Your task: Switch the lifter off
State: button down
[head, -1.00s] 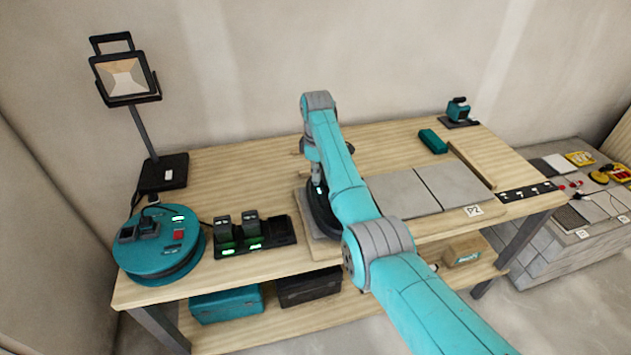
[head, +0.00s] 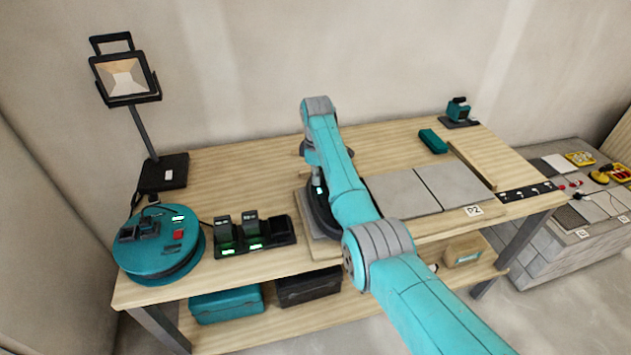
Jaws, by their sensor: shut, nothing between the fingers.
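The lifter (head: 318,214) is a dark, round-edged device on a grey tile at the left of the tile row on the bench. A small lit display shows on its upper side. My forearm crosses in front and hides its right part. My gripper (head: 316,177) points down just above the lifter, mostly hidden by my arm; the little that shows is shut and empty. I cannot tell whether it touches the lifter. The lifter's switch cannot be made out.
Grey tiles (head: 401,193) lie right of the lifter. A charger with batteries (head: 256,243) and a teal cable reel (head: 160,252) stand left. A work lamp (head: 124,80) stands behind them. A teal box (head: 433,141) lies at the back right. The bench behind the charger is clear.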

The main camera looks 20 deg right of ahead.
dwell(0.4)
jog(key=shift+r, duration=3.4)
